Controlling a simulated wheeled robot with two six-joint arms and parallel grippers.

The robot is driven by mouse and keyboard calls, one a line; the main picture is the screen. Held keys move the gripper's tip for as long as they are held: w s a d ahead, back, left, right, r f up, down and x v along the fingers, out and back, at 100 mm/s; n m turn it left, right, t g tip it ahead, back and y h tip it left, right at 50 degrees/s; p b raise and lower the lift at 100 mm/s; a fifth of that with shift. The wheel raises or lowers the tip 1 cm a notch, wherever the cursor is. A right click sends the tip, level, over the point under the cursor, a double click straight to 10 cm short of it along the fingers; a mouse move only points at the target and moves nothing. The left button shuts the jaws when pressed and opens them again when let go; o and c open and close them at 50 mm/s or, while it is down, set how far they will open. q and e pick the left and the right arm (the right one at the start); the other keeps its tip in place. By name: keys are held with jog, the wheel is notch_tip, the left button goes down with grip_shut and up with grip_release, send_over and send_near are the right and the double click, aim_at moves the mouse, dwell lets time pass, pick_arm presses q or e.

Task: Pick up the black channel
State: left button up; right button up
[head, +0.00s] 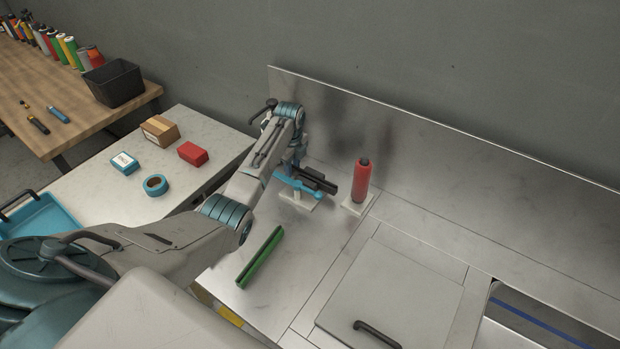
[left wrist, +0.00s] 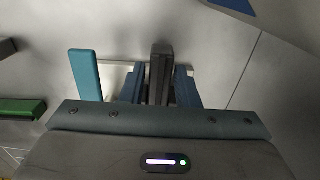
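The black channel (head: 318,180) is a dark bar by the far end of my left arm in the head view. In the left wrist view the black channel (left wrist: 160,62) lies between the two fingers of my left gripper (left wrist: 160,88). The fingers are very close to its sides; I cannot tell whether both press on it. A blue channel (head: 300,188) is beside it, left of the fingers in the left wrist view (left wrist: 85,75). A green channel (head: 260,258) lies nearer on the metal worktop. My right gripper is not in view.
A red bottle (head: 361,182) stands on a pale pad right of the black channel. A grey lid (head: 392,296) with a black handle is at front right. The metal back wall (head: 420,150) rises behind. Small boxes sit on the left table (head: 200,125).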

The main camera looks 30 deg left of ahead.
pick_arm(q)
jog(key=c, duration=0.5)
jog(key=shift+r, duration=0.4)
notch_tip(320, 180, up, 16)
jog(key=p, duration=0.5)
jog(key=shift+r, duration=0.15)
